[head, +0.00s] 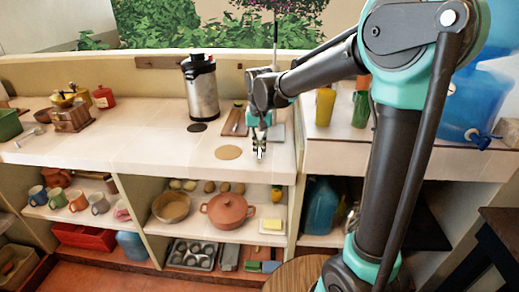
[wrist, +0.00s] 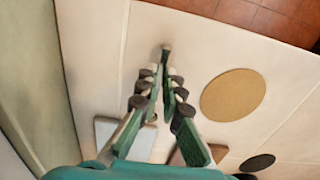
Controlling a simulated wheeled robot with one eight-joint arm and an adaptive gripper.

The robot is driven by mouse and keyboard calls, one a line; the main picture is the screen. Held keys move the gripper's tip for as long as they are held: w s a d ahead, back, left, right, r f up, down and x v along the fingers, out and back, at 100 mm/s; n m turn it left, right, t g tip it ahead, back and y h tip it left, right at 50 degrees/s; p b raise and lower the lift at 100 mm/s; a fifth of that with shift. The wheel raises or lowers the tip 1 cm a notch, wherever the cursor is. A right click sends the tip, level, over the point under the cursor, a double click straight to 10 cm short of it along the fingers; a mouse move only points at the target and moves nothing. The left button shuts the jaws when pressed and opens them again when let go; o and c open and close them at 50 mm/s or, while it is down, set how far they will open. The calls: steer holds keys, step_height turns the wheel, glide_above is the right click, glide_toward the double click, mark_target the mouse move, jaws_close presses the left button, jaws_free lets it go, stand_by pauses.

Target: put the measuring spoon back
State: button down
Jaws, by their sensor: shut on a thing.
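My gripper (head: 260,149) is low over the white counter, right of the round cork mat. In the wrist view my gripper (wrist: 165,80) has its fingers closed together on a slim thing.
The cork mat (head: 228,152) and a black disc (head: 197,127) lie left of my gripper. A wooden board (head: 234,122), a pale square plate (head: 277,132) and a steel flask (head: 201,88) are behind. The counter (head: 130,135) is clear between the flask and grinder.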

steer(key=shift+f, duration=0.15)
steer(key=c, duration=1.7)
jaws_free()
step_height(320, 180, up, 12)
steer(key=shift+r, duration=0.2)
steer(key=shift+s, duration=0.1)
